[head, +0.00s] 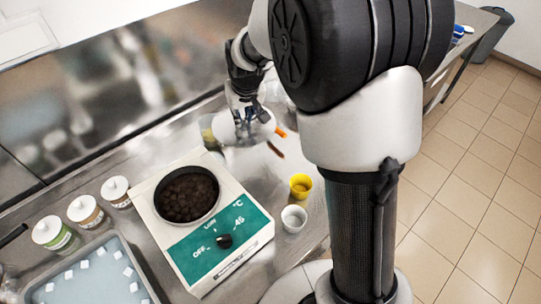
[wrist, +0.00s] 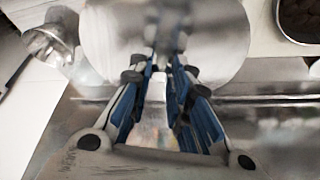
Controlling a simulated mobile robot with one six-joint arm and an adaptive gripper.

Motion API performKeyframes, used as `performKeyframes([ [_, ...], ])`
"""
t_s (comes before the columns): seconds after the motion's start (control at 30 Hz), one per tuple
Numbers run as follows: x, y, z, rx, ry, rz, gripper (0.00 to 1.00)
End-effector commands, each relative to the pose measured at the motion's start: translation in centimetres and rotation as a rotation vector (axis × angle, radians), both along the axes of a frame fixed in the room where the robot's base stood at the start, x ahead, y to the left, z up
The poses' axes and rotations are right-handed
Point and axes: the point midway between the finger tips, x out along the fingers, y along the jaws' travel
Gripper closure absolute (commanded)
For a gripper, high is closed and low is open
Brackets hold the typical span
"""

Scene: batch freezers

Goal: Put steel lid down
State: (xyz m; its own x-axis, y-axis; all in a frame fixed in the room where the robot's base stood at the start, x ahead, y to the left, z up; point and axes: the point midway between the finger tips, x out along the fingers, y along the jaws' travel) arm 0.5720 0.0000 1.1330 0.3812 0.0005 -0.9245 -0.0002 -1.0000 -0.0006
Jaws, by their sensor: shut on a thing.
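My gripper (head: 246,113) is over the steel bench behind the white and green heating unit. In the wrist view its blue-padded fingers (wrist: 163,72) are shut on the steel lid (wrist: 215,45), a shiny round disc. The lid also shows in the head view (head: 236,130), partly covered by the fingers. I cannot tell whether it touches the bench. The open pan (head: 187,194) with dark contents sits in the heating unit (head: 240,242), in front and left of the lid. The pan's edge shows at the top right of the wrist view (wrist: 302,38).
Several white-lidded tubs (head: 47,231) stand left of the unit. A blue tray (head: 95,263) with white cubes lies at front left. A yellow cup (head: 300,186) and a white cup (head: 294,218) stand right of the unit. An orange-handled tool (head: 281,132) lies beside the lid.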

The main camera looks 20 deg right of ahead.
Motion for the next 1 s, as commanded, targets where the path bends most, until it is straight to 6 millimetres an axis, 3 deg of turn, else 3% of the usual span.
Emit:
performKeyframes([
  [0.17, 0.2, 0.0, -2.3, 0.0, 0.002, 0.0, 1.0],
  [0.63, 0.2, 0.0, -14.3, 0.0, 0.003, 0.0, 1.0],
  [1.0, 0.2, 0.0, -17.8, 0.0, 0.001, 0.0, 1.0],
])
